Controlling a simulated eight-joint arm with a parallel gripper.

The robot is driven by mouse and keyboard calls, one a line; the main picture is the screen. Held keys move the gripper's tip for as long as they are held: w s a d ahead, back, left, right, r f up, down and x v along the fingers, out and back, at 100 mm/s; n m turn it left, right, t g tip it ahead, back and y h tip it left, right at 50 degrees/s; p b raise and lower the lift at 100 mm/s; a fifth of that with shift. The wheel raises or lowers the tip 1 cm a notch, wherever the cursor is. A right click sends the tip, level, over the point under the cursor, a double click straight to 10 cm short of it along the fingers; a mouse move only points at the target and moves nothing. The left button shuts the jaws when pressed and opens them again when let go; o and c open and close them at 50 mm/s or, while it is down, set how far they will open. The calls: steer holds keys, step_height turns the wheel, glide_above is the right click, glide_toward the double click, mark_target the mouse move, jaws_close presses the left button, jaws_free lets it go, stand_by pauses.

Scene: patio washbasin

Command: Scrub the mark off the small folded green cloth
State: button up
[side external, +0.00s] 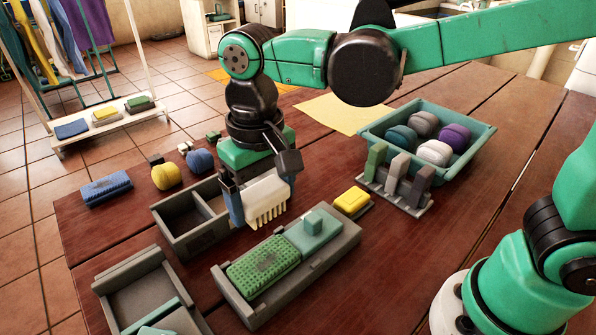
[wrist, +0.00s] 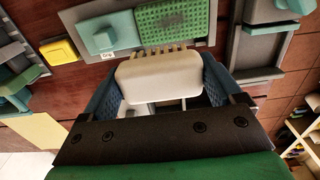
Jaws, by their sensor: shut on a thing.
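My gripper (side external: 264,200) is shut on a cream brush (side external: 266,194) with tan bristles pointing down. In the wrist view the brush (wrist: 158,78) sits between the blue finger pads. A bumpy green folded piece (side external: 262,272), which looks like the small green cloth, lies in a long grey tray (side external: 318,272). The brush is above and behind it, apart from it. The green piece also shows in the wrist view (wrist: 175,20), beyond the bristles.
A divided grey box (side external: 182,243) stands just behind and left of the brush. A small yellow block (side external: 352,202), a holder with upright pieces (side external: 397,183) and a teal bin (side external: 480,140) of round bundles stand to the right. A blue bumpy piece (side external: 106,188) lies left.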

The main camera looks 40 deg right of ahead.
steer(key=shift+s+a+f, duration=0.25)
steer(key=shift+s+a, duration=0.15)
steer(key=shift+a, duration=0.1)
steer(key=shift+s+a+f, duration=0.2)
steer(key=shift+s+a, duration=0.2)
steer(key=shift+a, duration=0.1)
glide_above(263, 263)
steer(key=shift+d+f, duration=0.15)
steer(key=shift+f, duration=2.15)
steer(key=shift+f, duration=0.65)
